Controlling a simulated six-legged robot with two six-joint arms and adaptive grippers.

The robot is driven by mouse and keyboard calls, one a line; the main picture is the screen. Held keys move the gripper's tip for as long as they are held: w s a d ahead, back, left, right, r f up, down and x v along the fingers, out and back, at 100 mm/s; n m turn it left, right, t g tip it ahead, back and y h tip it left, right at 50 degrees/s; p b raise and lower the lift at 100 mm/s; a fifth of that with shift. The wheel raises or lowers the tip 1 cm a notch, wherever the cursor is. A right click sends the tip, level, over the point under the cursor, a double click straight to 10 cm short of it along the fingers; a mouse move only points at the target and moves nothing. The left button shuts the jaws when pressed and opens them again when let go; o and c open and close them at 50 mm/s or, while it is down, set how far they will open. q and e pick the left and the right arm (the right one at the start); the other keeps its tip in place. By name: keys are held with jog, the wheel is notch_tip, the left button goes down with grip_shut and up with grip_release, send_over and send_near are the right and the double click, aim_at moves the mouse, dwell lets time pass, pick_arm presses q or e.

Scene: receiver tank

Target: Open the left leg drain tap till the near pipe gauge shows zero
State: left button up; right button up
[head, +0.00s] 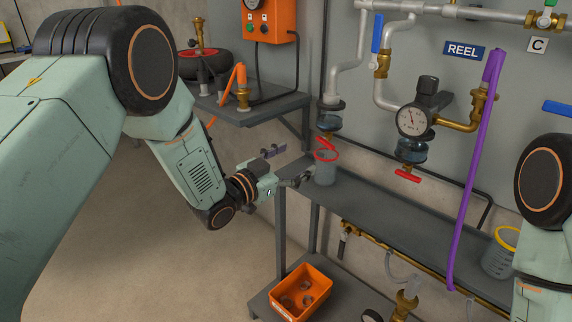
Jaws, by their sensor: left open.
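My right gripper is out of view.
A second red tap (408,175) hangs under the second leg's bowl. A purple hose (474,160) crosses the grey shelf (400,215). The floor at left is clear.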

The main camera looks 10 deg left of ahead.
pick_arm(q)
jog(key=shift+v, duration=1.2)
